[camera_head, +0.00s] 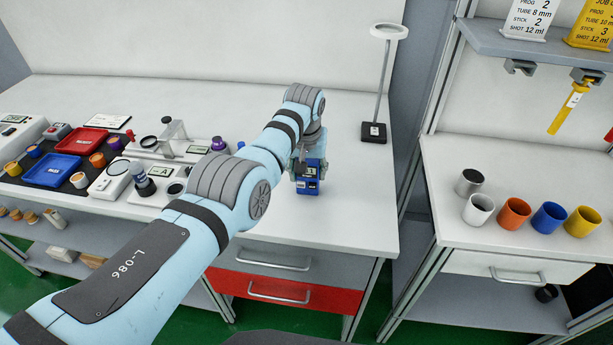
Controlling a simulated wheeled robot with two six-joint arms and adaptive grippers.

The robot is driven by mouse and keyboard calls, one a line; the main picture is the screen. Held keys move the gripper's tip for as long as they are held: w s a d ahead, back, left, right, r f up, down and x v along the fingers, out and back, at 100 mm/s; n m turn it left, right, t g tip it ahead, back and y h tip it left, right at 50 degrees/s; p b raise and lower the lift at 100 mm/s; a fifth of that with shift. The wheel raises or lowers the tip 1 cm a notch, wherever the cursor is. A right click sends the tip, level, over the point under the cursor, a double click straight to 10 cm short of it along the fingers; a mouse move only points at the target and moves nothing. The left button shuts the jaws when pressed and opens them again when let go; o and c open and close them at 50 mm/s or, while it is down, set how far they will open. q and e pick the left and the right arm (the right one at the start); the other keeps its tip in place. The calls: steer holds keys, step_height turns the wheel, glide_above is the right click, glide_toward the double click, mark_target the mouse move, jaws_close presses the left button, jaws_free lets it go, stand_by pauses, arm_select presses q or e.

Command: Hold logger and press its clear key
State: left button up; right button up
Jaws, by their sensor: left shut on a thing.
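The logger (308,187) is a small blue box with a pale display and small keys on its front. It is upright at the right part of the white table. My left gripper (306,164) is shut on the logger from behind and above, with its fingers at the upper part of the box. Whether the logger touches the tabletop is hard to tell. The clear key is too small to pick out. My right gripper is not in view.
A lamp-like stand (374,132) with a ring top is behind and right of the logger. Red (82,140) and blue (51,170) trays and several instruments fill the table's left. Several coloured cups, one of them orange (514,213), stand on the right bench. The tabletop right of the logger is clear.

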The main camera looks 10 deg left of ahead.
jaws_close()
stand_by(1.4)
